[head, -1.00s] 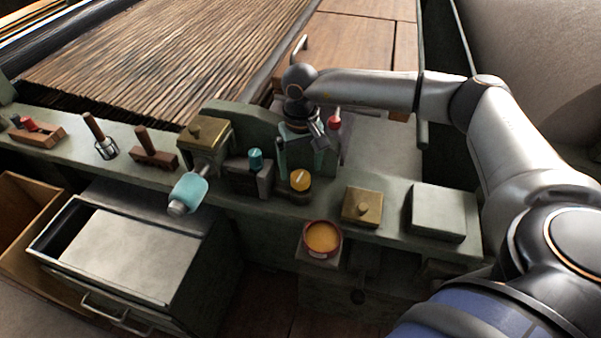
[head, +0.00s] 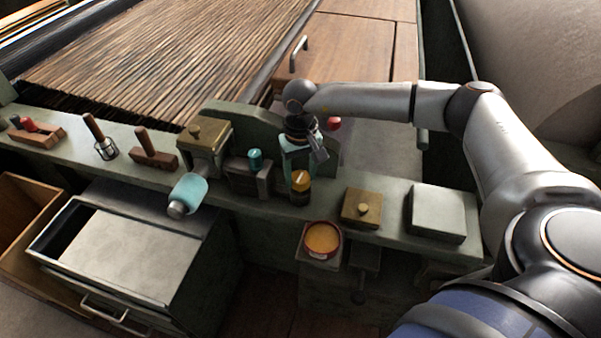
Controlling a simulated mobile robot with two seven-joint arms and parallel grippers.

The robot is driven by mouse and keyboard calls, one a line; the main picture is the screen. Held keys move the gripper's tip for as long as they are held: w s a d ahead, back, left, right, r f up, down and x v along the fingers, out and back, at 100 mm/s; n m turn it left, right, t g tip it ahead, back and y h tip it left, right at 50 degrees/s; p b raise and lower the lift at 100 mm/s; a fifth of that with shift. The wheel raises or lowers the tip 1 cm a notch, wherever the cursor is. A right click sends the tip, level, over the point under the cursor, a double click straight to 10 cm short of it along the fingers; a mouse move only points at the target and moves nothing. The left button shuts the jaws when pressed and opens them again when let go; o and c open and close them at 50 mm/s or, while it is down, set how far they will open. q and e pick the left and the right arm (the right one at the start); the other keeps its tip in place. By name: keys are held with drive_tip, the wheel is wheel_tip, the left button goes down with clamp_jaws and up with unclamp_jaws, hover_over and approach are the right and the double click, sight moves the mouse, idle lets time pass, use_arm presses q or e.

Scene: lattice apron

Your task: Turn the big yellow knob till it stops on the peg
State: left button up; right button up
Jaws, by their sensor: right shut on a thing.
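The fingers partly cover the knob's far side. A smaller teal knob (head: 255,160), also with a pale line, stands on a dark block to the left. I cannot make out the peg. My left gripper is not in view.
A red knob (head: 333,123) is behind my right gripper. A brass-lidded box (head: 361,208) and a pale block (head: 437,213) stand to the right on the ledge. A bowl of orange stuff (head: 322,239) is in front, below. A teal bottle (head: 188,193) lies left.

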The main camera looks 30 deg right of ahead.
drive_tip(key=c, duration=0.6)
drive_tip(key=shift+m, duration=0.3)
drive_tip(key=m, duration=0.5)
drive_tip(key=shift+m, duration=0.3)
drive_tip(key=m, duration=1.1)
drive_tip(key=shift+m, duration=0.3)
drive_tip(key=m, duration=0.5)
drive_tip(key=shift+r, duration=0.1)
drive_tip(key=shift+m+p, duration=0.35)
drive_tip(key=shift+m, duration=0.85)
